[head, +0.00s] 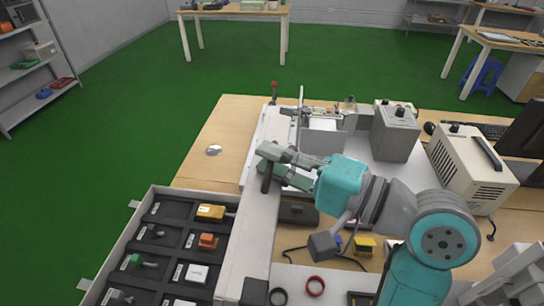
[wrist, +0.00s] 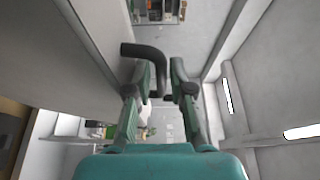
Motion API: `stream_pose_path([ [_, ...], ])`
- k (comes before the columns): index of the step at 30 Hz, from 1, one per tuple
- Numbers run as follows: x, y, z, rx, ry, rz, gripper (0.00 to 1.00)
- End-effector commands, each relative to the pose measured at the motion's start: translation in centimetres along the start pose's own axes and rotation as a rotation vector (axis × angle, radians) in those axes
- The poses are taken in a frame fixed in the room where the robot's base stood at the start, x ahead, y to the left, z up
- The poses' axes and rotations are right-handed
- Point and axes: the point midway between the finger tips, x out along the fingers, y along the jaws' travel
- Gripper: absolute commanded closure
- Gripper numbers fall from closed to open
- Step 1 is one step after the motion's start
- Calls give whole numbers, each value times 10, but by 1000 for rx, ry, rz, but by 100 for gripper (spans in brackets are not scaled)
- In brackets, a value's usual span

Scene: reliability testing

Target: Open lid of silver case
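The silver case (head: 148,200) is at the lower left in the head view, with its dark compartments exposed. Its lid (head: 258,225) stands raised along the case's right side, seen nearly edge-on. A dark handle (head: 267,178) sticks out near the lid's far end. In the wrist view the bent handle (wrist: 150,53) comes off a grey panel on the left and runs between my fingertips. The exact finger contact is partly hidden.
Small items, including an orange block (head: 208,241), sit in the case's compartments. A grey box (head: 395,132) and a beige instrument (head: 472,165) stand on the bench to the right. Black and red rings (head: 316,286) lie near the front. Green floor is open at left.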

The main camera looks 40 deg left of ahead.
Motion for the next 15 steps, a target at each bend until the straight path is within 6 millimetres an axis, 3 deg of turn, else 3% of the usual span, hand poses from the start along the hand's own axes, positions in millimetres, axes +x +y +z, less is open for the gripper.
stream_pose_path([
  [11, 6, 0, 0, -1, 1, 0, 78],
  [14, 6, 0, 0, -1, 1, 0, 100],
  [15, 6, 0, 0, -1, 1, 0, 100],
])
